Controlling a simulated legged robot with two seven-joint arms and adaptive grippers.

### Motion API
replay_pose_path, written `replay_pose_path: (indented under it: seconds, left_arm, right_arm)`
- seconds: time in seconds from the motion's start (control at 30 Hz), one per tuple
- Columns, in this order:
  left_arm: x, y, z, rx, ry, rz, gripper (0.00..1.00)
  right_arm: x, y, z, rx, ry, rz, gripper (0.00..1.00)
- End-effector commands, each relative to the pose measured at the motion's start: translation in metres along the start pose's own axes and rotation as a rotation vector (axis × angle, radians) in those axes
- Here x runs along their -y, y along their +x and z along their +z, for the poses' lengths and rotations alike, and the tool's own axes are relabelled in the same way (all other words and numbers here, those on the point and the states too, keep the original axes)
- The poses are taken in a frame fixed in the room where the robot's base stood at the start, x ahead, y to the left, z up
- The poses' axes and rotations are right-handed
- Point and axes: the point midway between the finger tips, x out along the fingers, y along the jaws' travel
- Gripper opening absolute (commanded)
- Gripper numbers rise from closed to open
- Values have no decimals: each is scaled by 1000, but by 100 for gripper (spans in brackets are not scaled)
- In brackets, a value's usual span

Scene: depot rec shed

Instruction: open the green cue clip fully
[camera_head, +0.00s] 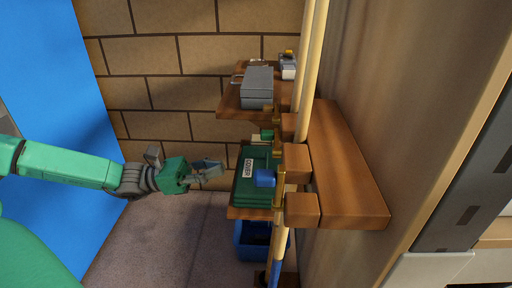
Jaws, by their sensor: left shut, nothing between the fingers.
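A small green piece (267,134), which looks like the green cue clip's tab, sits at the left side of the wooden cue rack (345,165). It is small and partly hidden by the rack's blocks, so I cannot tell how far the clip is open. A blue clip tab (265,178) is lower on the same rack, beside brass plates. Two pale cues (301,75) stand upright along the rack. My left gripper (222,169) is shut and empty, left of the rack and apart from both tabs. My right gripper is not in view.
Grey boxes (257,88) sit on an upper shelf (228,105). A blue bin (249,245) is below. The floor (165,235) under my left arm is clear.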

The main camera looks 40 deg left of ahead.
Motion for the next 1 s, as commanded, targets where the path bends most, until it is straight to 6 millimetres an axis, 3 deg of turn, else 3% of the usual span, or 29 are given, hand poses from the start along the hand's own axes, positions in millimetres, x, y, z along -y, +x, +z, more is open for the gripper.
replay_pose_path:
  seconds: [0.47, 0.53, 0.7, 1.0]
  left_arm:
    - [2, 94, -1, -3, 0, -6, 0]
    - [1, 94, 17, 3, 3, 0, 0]
    - [1, 98, 34, 2, 1, -1, 0]
    - [1, 100, 39, -1, -1, -1, 0]
  right_arm:
    - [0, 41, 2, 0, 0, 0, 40]
    - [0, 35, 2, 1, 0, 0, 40]
    - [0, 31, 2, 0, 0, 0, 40]
    - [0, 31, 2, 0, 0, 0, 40]
